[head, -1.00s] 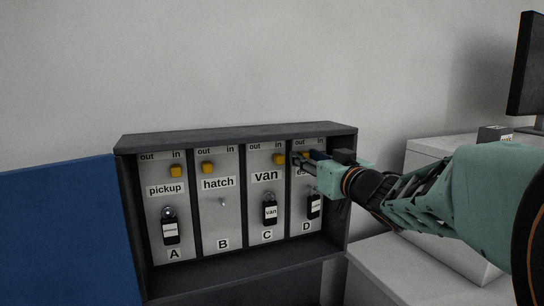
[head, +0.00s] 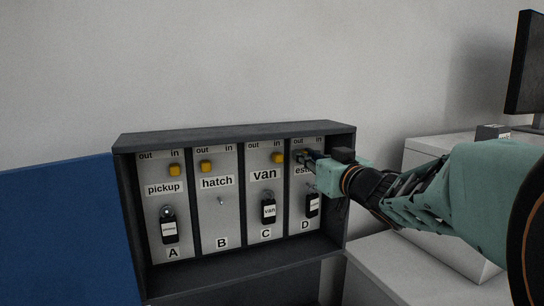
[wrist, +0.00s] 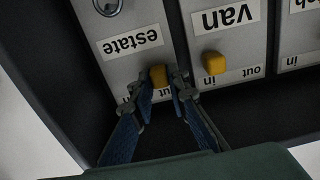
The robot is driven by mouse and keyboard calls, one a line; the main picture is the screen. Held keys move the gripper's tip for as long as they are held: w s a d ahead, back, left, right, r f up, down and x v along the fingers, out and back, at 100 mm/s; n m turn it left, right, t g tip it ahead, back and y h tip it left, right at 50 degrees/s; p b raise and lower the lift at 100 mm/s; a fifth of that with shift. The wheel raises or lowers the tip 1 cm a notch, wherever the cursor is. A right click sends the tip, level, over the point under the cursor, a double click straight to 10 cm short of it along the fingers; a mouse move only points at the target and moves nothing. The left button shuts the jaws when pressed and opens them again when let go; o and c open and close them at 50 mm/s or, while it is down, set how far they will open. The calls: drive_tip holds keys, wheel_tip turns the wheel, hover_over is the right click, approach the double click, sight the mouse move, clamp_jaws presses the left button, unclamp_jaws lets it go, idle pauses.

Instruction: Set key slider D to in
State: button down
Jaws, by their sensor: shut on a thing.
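Slider D's yellow knob (wrist: 158,75) is on the estate panel (wrist: 135,66). In the wrist view, which shows the panel upside down, the knob sits between the fingertips of my gripper (wrist: 163,86). My gripper (head: 305,157) is shut on it. The knob is toward the out side of its panel. The "in" label is partly covered by one finger, and "out" is hidden. In the head view my fingers cover most of the knob and part of the estate label. A dark key tag (head: 312,205) hangs below on panel D.
The key cabinet (head: 240,135) has a dark raised frame close to my gripper. Neighbouring slider C's yellow knob (head: 277,158) stands near "in", left of my fingers. A blue panel (head: 65,230) is at left, and a white cabinet (head: 425,160) and monitor (head: 525,65) at right.

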drive_tip(key=shift+w+d+p, duration=0.25)
drive_tip(key=shift+d+p, duration=0.05)
drive_tip(key=shift+d, duration=0.4)
drive_tip(key=shift+w+d+p, duration=0.2)
drive_tip(key=shift+d+p, duration=0.1)
drive_tip(key=shift+d, duration=0.35)
drive_tip(key=c, duration=1.8)
unclamp_jaws()
drive_tip(key=shift+a, duration=0.1)
drive_tip(key=shift+c, duration=0.2)
